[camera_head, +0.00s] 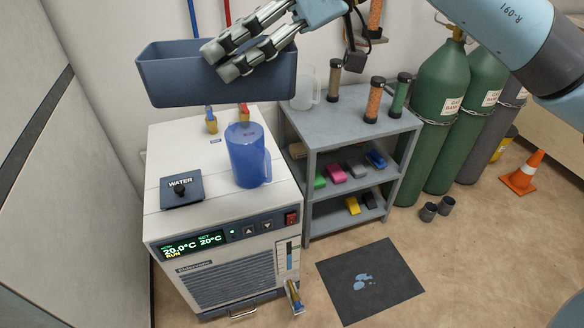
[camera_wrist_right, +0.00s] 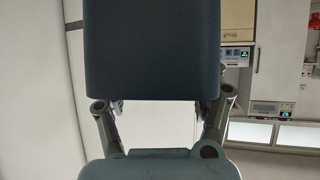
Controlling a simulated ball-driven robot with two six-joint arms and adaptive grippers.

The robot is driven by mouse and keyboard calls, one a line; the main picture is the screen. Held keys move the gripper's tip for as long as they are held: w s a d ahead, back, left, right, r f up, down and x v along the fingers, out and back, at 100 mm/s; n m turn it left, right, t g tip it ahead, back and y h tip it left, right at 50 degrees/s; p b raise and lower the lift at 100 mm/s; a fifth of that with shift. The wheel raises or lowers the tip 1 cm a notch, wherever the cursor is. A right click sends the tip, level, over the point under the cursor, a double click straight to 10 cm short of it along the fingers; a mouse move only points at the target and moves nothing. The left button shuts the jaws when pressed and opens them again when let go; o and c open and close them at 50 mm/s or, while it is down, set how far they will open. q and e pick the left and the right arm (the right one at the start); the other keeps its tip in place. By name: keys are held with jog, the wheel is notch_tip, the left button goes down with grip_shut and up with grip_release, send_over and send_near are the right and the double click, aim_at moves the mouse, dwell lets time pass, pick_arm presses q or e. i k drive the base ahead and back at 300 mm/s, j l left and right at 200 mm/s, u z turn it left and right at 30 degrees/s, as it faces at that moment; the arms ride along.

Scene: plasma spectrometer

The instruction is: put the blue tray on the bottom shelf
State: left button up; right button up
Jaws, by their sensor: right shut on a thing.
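The blue tray (camera_head: 180,84), a dark grey-blue open box, is held in the air above the white chiller, at the upper left of the head view. My right gripper (camera_head: 219,61) is shut on its near wall, fingers lying across the rim. The tray (camera_wrist_right: 152,45) also fills the upper middle of the right wrist view, between the fingers. The grey shelf unit (camera_head: 345,121) stands right of the chiller. My left gripper is not in view.
The white chiller (camera_head: 165,222) carries a blue jug (camera_head: 247,160). The shelf unit's top holds a clear jug (camera_head: 304,88) and several capped tubes; its middle shelf holds several coloured blocks. Green gas cylinders (camera_head: 437,105) stand to the right. A dark mat (camera_head: 372,290) lies in front.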

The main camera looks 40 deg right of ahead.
aim_at(324, 218)
jog(key=l+u, duration=0.15)
jog(key=l, duration=0.3)
jog(key=k+l+u, duration=0.1)
jog(key=l, duration=0.3)
jog(key=k+l+u, duration=0.15)
jog(key=l, duration=0.3)
jog(key=k+l+u, duration=0.1)
jog(key=l, duration=0.3)
jog(key=k, duration=0.05)
